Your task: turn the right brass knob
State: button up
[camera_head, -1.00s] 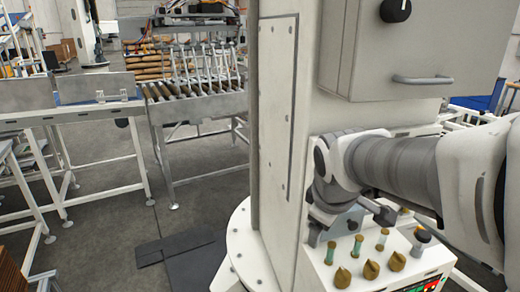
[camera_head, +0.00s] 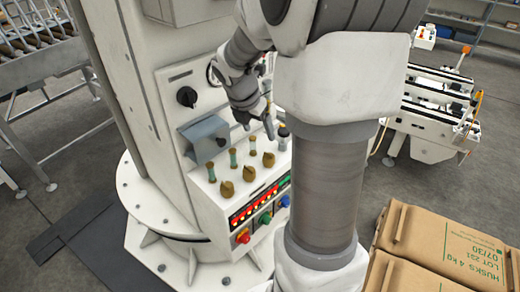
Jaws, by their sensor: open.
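Three brass knobs stand in a slanting row on the white control panel (camera_head: 204,190): the left one (camera_head: 227,188), the middle one (camera_head: 249,173) and the right brass knob (camera_head: 268,159). My gripper (camera_head: 258,124) is open and points down over the right end of the panel. In the picture its fingers are just above the right brass knob, apart from it. My arm covers the panel's right side, and the finger tips are partly hard to make out.
Slim posts with green bands (camera_head: 232,158) stand behind the knobs. A black-topped control (camera_head: 283,135) is at the right end. Coloured buttons (camera_head: 243,236) line the panel front. A conveyor frame (camera_head: 430,120) stands behind.

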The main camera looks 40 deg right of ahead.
aim_at(268, 155)
jog(key=b+x, duration=0.2)
jog(key=x, duration=1.3)
jog(key=shift+b, duration=0.35)
jog(key=shift+c, duration=0.3)
grip_shut()
